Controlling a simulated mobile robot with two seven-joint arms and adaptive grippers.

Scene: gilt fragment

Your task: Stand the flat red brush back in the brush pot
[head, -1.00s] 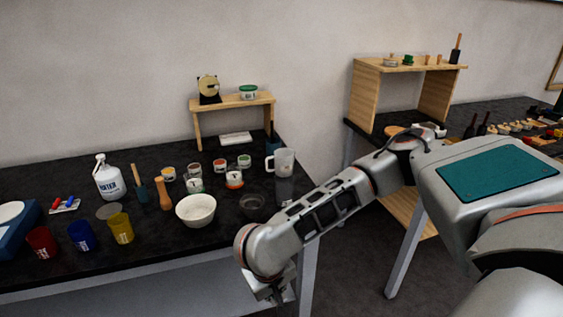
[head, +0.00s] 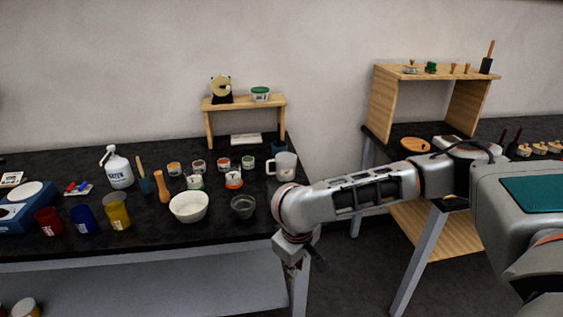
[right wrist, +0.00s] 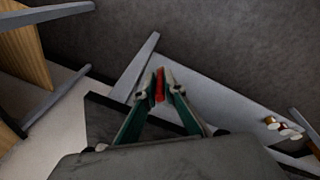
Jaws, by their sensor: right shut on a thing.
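My right gripper (head: 293,266) hangs in front of the right front corner of the left table in the head view. In the right wrist view its fingertips (right wrist: 160,84) are shut on a narrow red piece, the flat red brush (right wrist: 160,86). Most of the brush is hidden between the fingers. A dark pot (head: 486,66) with a wooden handle standing in it is on top of the right wooden shelf. It looks like a brush pot, but I cannot tell for sure. My left gripper is not in view.
The left table (head: 245,225) carries a white bowl (head: 188,207), a clear jug (head: 285,167), a white bottle (head: 118,168), coloured cups and several small jars. A low wooden shelf (head: 243,104) stands at its back. A floor gap separates it from the right table.

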